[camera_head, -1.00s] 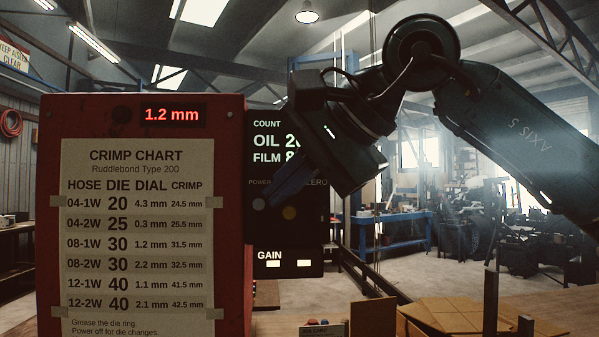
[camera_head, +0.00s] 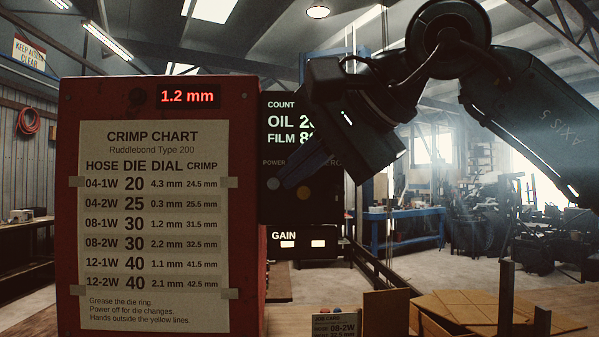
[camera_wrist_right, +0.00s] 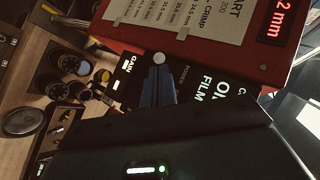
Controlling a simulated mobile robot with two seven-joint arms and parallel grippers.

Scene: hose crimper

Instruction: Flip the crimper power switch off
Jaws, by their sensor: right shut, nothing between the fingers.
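The red crimper (camera_head: 68,200) stands at the left of the head view, its red 1.2 mm readout (camera_head: 188,96) lit. A black control panel (camera_head: 285,218) is at its right side, with lit OIL, FILM and GAIN text. A round grey power control (camera_head: 273,184) sits under the POWER label, and it also shows in the right wrist view (camera_wrist_right: 158,58). My right gripper (camera_head: 287,182) is shut and empty, its fingertips close beside the grey control. In the right wrist view the fingers (camera_wrist_right: 157,78) point at it. I cannot tell whether they touch.
The crimp chart (camera_head: 150,220) covers the crimper's front. Cardboard pieces (camera_head: 465,308) lie on the bench at lower right. Gauges and knobs (camera_wrist_right: 70,63) show in the wrist view.

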